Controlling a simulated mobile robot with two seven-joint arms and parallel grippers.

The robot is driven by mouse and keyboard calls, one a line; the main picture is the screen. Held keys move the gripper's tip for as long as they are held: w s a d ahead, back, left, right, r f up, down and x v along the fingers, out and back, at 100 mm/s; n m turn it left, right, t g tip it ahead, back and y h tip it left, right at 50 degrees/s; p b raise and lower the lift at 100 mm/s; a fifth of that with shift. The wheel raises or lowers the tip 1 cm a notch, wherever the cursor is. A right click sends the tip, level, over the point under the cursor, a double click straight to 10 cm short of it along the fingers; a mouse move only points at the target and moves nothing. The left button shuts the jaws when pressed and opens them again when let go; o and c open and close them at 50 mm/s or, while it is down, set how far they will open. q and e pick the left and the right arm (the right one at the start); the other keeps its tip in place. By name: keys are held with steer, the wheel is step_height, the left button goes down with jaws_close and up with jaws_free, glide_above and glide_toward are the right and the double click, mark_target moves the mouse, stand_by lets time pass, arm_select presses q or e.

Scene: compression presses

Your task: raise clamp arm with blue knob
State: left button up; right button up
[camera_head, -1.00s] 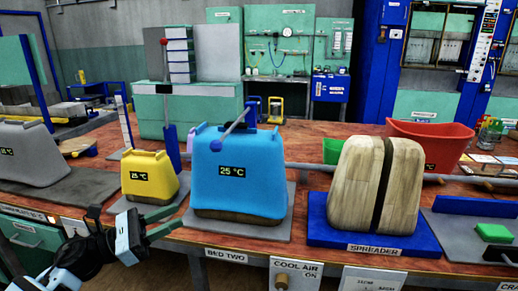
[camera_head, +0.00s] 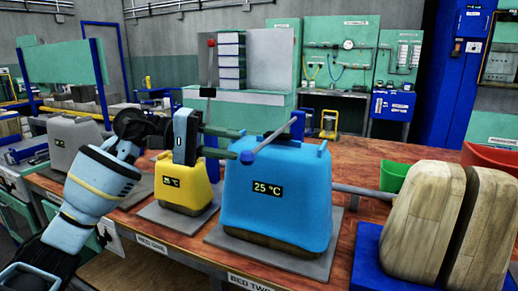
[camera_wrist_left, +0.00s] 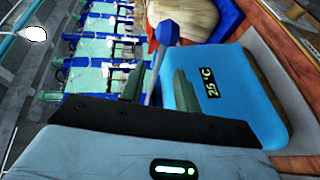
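The blue knob (camera_head: 247,157) sits on the near end of a grey clamp arm (camera_head: 274,136). The clamp arm slants up and right over the blue press block (camera_head: 290,205), which reads 25 °C. My left gripper (camera_head: 232,143) is just left of the knob, beside the block's upper left edge. Its two fingers are apart and point at the knob. My right gripper is out of view.
A yellow block (camera_head: 183,188) stands below and behind my left gripper, and a grey block (camera_head: 75,145) is farther left. An upright lever with a red knob (camera_head: 211,43) rises behind.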

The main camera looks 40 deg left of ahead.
mark_target(257, 150)
arm_select(q)
steer(key=p+x, duration=0.1)
steer(key=x, duration=0.5)
steer(key=shift+w+d+f, duration=0.1)
steer(key=shift+w+d, duration=0.15)
steer(key=shift+c, duration=0.3)
jaws_close()
